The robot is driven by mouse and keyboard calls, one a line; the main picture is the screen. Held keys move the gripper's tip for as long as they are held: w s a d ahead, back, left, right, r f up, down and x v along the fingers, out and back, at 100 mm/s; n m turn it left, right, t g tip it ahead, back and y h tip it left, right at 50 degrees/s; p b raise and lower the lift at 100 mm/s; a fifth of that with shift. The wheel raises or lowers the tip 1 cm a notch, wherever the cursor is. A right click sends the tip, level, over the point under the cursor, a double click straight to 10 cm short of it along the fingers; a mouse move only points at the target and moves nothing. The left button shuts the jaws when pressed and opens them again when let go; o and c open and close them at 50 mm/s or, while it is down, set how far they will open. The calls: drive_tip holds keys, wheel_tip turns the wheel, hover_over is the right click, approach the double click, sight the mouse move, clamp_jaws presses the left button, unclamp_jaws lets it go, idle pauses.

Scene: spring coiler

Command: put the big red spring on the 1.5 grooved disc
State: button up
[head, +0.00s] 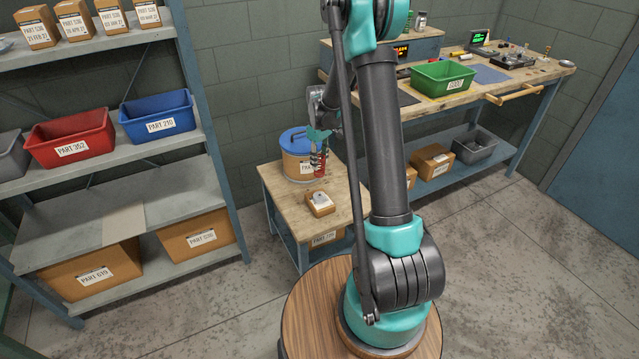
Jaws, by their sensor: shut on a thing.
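My gripper (318,150) hangs above the small wooden table in the middle of the head view. It is shut on the big red spring (320,168), which shows as a small red piece below and between the fingers. A small orange-brown block (320,204) with a pale top lies on the table, nearer to me than the spring. I cannot tell whether the pale top is a grooved disc, and I can read no 1.5 mark. The spring looks apart from this block.
A blue-lidded drum (297,160) stands on the small table (283,205), just behind my gripper. A workbench (425,108) with a green bin (443,82) is at the back right. Shelves (100,150) with a red bin (70,137) and blue bin (157,115) stand left.

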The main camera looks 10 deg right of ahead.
wheel_tip(320, 180, down, 11)
drive_tip(key=shift+r, duration=0.15)
idle(0.4)
drive_tip(key=o, duration=1.3)
drive_tip(key=shift+c, duration=0.2)
wheel_tip(320, 180, up, 11)
drive_tip(key=s+d+r+m+t, duration=0.1)
drive_tip(key=s+r+m, duration=0.1)
drive_tip(key=s+r, duration=0.4)
drive_tip(key=s+d+r+m+t, duration=0.1)
drive_tip(key=s+r+m, duration=0.15)
drive_tip(key=s, duration=0.55)
drive_tip(key=s+d+m+t, duration=0.2)
drive_tip(key=s+m, duration=0.1)
drive_tip(key=s, duration=1.3)
drive_tip(key=shift+s+f+m, duration=0.15)
drive_tip(key=shift+s+m, duration=0.1)
drive_tip(key=shift+m, duration=0.1)
